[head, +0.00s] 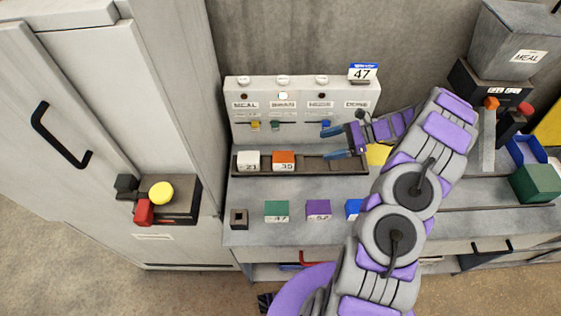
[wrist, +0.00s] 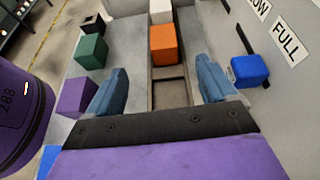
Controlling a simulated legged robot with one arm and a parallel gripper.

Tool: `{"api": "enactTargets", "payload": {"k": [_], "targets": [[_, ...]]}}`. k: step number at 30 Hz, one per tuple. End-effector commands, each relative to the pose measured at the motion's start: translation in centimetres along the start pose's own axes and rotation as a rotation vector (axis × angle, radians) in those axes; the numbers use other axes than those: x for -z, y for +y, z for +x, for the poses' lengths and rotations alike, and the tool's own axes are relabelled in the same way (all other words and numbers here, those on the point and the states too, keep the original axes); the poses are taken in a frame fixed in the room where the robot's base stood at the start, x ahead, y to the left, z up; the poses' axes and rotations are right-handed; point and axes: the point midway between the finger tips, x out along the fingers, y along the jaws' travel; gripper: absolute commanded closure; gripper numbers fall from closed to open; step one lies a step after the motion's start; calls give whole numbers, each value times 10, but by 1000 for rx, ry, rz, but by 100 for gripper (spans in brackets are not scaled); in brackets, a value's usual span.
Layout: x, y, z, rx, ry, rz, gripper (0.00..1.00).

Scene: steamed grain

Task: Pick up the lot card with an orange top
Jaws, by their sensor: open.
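The orange-topped lot card (head: 284,160) is a small block with a white front marked 35. It stands in a dark slotted rack (head: 335,166), beside a white block (head: 248,160) marked 21. My gripper (head: 335,143) is open and empty over the rack, to the right of the orange-topped card. In the wrist view the orange-topped card (wrist: 163,44) stands beyond and between my open fingers (wrist: 161,86), apart from both. The white block (wrist: 161,11) is just behind it.
Green (head: 277,211), purple (head: 318,208) and blue (head: 353,207) blocks stand on the counter in front of the rack, with a small dark box (head: 239,218). A panel (head: 300,98) with sliders rises behind the rack. The wrist view shows a blue slider knob (wrist: 250,70) near the right finger.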

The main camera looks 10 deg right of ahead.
Motion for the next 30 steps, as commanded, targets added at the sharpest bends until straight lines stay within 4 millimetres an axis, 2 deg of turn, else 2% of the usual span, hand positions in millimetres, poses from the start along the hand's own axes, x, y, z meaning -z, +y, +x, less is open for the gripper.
{"api": "enactTargets", "payload": {"k": [4, 8, 21, 25, 30], "targets": [[12, -2, -4, 23, -9, 27, 15], [13, -3, 6, 26, -9, 32, 15], [15, -5, 88, 23, -13, 31, 15], [15, -6, 107, 24, -11, 32, 15], [14, -6, 118, 25, -12, 32, 15]]}}
